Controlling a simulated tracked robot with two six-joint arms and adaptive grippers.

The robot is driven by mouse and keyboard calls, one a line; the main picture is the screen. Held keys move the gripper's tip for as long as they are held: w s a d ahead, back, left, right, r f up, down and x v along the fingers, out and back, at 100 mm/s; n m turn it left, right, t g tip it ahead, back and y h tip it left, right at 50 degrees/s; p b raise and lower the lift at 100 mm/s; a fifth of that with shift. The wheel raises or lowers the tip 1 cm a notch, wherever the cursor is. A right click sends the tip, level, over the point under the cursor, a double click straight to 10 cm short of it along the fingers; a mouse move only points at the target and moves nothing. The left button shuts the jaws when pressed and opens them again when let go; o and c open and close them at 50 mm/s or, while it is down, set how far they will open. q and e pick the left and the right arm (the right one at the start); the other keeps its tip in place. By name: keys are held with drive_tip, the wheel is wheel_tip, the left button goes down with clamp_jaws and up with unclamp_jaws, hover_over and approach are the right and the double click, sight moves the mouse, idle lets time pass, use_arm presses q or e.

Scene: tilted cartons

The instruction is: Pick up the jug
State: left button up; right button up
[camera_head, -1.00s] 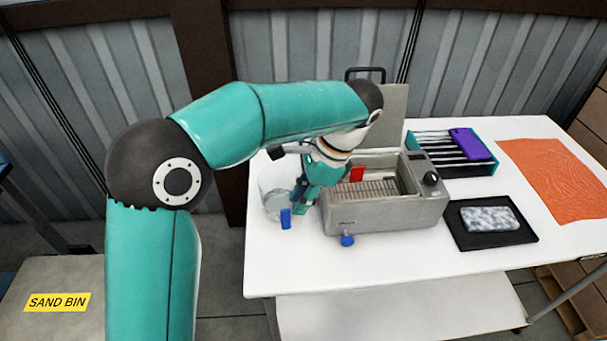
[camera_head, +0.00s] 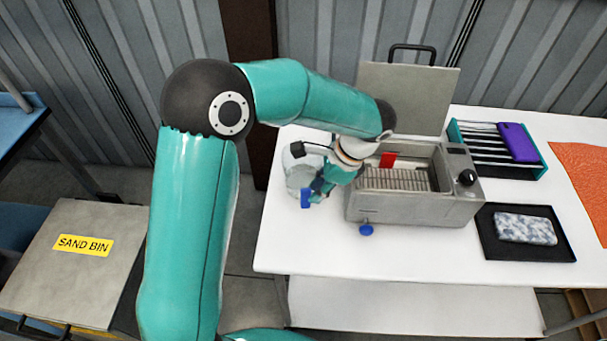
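The clear jug (camera_head: 297,168) is at the left end of the white table, just left of the grey metal basin. A small blue part (camera_head: 306,198) shows at its right front side; I cannot tell whether it belongs to the jug. My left gripper (camera_head: 317,188) points down at the jug's right side, between the jug and the basin. Its fingers overlap the jug's edge in this view, and I cannot tell whether they are closed on it. My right gripper is out of view.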

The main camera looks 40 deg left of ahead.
sight(308, 205)
use_arm(q)
drive_tip(key=shift+p+x, duration=0.7)
drive_tip(key=shift+x, duration=2.2)
drive_tip(key=shift+w+a, duration=0.1)
drive_tip(key=shift+w, duration=0.1)
clamp_jaws()
drive_tip(key=shift+r, duration=0.1)
